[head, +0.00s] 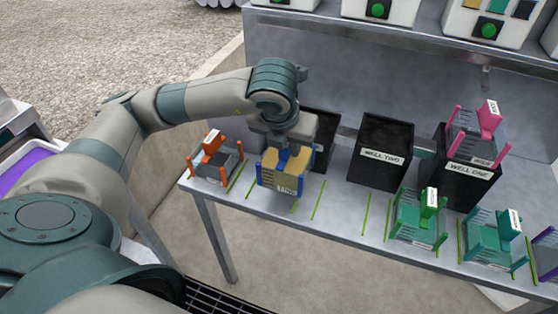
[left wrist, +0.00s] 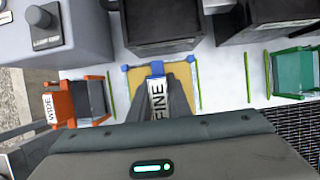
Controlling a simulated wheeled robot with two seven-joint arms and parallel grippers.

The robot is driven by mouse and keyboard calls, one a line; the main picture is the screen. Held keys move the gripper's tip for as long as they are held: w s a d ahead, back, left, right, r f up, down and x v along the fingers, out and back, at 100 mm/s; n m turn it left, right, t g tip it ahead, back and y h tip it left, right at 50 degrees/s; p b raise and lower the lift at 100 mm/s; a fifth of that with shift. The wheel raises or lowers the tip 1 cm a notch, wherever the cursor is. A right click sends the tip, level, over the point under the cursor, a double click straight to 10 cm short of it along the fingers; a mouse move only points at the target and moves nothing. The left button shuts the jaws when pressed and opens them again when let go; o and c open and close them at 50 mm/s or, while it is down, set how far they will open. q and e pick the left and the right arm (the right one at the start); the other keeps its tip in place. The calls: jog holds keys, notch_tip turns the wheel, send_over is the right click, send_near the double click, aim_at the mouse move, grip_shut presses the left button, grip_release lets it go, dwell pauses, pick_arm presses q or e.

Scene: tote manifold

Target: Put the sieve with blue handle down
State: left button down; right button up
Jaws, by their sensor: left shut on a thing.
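The sieve with the blue handle (head: 272,172) has a yellow body and blue posts. It is at the front left of the metal bench, between green line marks. In the left wrist view the sieve (left wrist: 135,84) shows from above, with a label reading FINE at its blue handle. My left gripper (head: 286,148) is over it, shut on its handle, with the fingers pointing down; it also shows in the left wrist view (left wrist: 166,88). I cannot tell whether the sieve's underside touches the bench. My right gripper is not in view.
An orange sieve (head: 215,160) stands close on the left. Black wells, including WELL TWO (head: 381,160) and WELL ONE (head: 462,180), stand behind; a pink-handled sieve (head: 478,135) is at WELL ONE. Green (head: 415,222) and teal (head: 490,238) sieves stand right. The bench strip (head: 335,207) between is clear.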

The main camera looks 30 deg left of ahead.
pick_arm(q)
jog(key=shift+s+a+f, duration=0.15)
jog(key=shift+a+f, duration=0.2)
jog(key=shift+a, duration=0.4)
jog(key=shift+a+f, duration=0.2)
jog(key=shift+a, duration=0.1)
jog(key=shift+a+f, duration=0.15)
jog(key=shift+a, duration=0.05)
jog(key=shift+f, duration=0.45)
notch_tip(320, 180, down, 3)
jog(key=shift+s+r+p, duration=0.1)
jog(key=shift+p, duration=0.45)
jog(key=shift+f, duration=0.2)
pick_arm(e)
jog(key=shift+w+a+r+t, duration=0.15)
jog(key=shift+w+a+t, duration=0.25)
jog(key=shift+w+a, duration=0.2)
pick_arm(q)
jog(key=shift+f, duration=0.1)
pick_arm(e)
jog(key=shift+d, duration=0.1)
